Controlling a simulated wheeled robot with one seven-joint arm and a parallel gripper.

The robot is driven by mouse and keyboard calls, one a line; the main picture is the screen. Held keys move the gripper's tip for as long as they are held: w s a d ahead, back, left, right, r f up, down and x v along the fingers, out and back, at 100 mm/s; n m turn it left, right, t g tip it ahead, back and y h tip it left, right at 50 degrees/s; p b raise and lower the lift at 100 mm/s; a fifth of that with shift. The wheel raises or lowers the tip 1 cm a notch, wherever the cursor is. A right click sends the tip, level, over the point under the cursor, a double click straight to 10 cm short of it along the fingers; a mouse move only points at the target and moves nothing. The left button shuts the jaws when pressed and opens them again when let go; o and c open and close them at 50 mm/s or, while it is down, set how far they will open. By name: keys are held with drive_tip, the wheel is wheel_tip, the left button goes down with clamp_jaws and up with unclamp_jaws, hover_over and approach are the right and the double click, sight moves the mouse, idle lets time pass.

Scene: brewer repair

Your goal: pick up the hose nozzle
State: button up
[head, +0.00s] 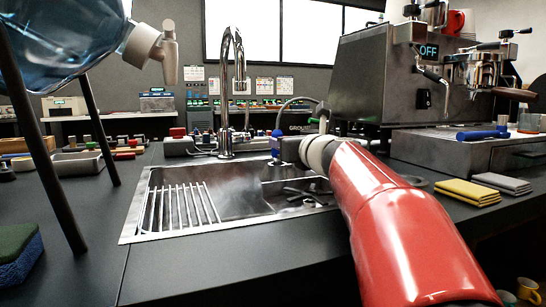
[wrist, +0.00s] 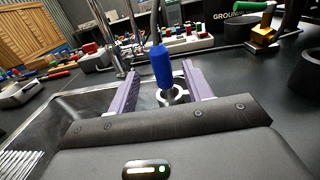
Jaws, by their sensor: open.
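The hose nozzle, with a blue grip (wrist: 161,66), stands nearly upright beyond the sink. Its dark lower end meets a pale ring-shaped holder (wrist: 177,95). My gripper (wrist: 159,72) is open, with one purple finger on each side of the nozzle. The nozzle lies between the fingers in the picture; I cannot tell whether either finger touches it. In the head view a small blue part of the nozzle (head: 277,134) shows at the end of my red arm, and my gripper (head: 276,147) is mostly hidden by the wrist.
The sink (head: 165,230) with its rack lies below and left of my arm. A tall faucet (head: 226,95) stands close left of my gripper.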

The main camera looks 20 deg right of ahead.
drive_tip(key=w, duration=0.6)
drive_tip(key=shift+w+a+f+p, duration=0.15)
drive_tip(key=shift+w+f+p, duration=0.05)
drive_tip(key=shift+f+p, duration=0.1)
drive_tip(key=shift+r, duration=0.1)
clamp_jaws()
wheel_tip(320, 180, up, 20)
drive_tip(key=p, duration=0.6)
drive_tip(key=shift+p, duration=0.4)
